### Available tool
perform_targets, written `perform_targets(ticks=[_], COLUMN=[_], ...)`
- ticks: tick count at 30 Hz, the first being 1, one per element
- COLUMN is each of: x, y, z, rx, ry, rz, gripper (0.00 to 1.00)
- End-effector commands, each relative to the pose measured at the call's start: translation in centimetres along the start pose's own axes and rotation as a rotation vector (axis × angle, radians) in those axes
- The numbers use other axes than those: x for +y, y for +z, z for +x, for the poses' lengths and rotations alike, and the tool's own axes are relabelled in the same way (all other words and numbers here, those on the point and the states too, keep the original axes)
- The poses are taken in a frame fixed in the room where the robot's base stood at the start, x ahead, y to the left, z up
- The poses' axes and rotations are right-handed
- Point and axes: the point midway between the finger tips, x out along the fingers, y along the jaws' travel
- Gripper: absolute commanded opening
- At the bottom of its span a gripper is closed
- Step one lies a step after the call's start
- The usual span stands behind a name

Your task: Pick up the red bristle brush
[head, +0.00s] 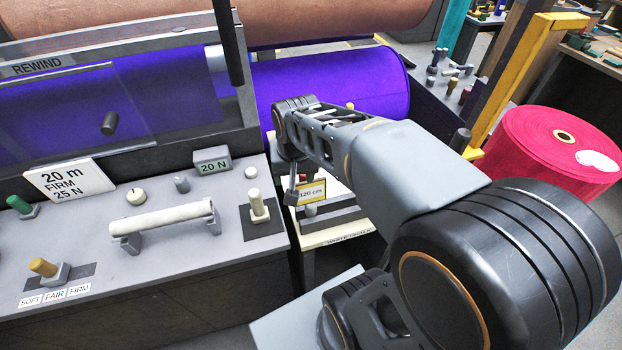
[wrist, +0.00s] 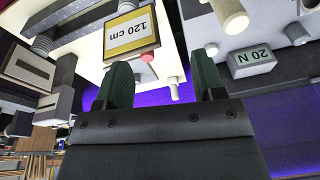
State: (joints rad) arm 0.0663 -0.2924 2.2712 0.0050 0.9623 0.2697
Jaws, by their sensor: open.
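I cannot make out a red bristle brush for certain in either view. A small red round-ended thing (wrist: 147,57) shows beside the 120 cm sign in the wrist view; I cannot tell what it is. My gripper (wrist: 163,80) is open, with two dark green fingers apart and nothing between them. The red thing lies beyond the gap, nearer the left finger. In the head view my arm reaches to the small stand with the 120 cm sign (head: 311,192), and its far end is mostly hidden by its own links.
A grey console (head: 200,250) with knobs, a white bar handle and a 20 N block (head: 212,160) stands left of the stand. A purple felt roll (head: 335,83) lies behind. A crimson roll (head: 545,140) and a yellow post (head: 510,85) are at right.

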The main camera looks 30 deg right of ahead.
Motion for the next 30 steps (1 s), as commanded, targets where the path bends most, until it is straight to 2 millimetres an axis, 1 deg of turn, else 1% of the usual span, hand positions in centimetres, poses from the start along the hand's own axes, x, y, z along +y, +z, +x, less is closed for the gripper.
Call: perform_targets(ticks=[1,3,6,9,12,14,17,24,27,30], x=[0.3,0.8,1.9,2.8,3.5,3.7,4.0,4.1,4.2,4.2], y=[-2.0,-4.2,-7.0,-9.1,-10.4,-10.9,-11.1,-10.2,-10.0,-9.8], z=[-0.2,0.1,0.9,1.8,2.5,3.1,4.6,8.8,10.2,11.1], rx=[-0.03,-0.064,-0.103,-0.132,-0.152,-0.16,-0.17,-0.172,-0.17,-0.168], ry=[0.015,0.035,0.062,0.086,0.104,0.112,0.119,0.121,0.12,0.119], rz=[0.088,0.21,0.367,0.494,0.581,0.615,0.644,0.649,0.647,0.646], gripper=[0.63,0.63,0.63,0.63,0.63,0.63,0.63,0.63,0.63,0.63])
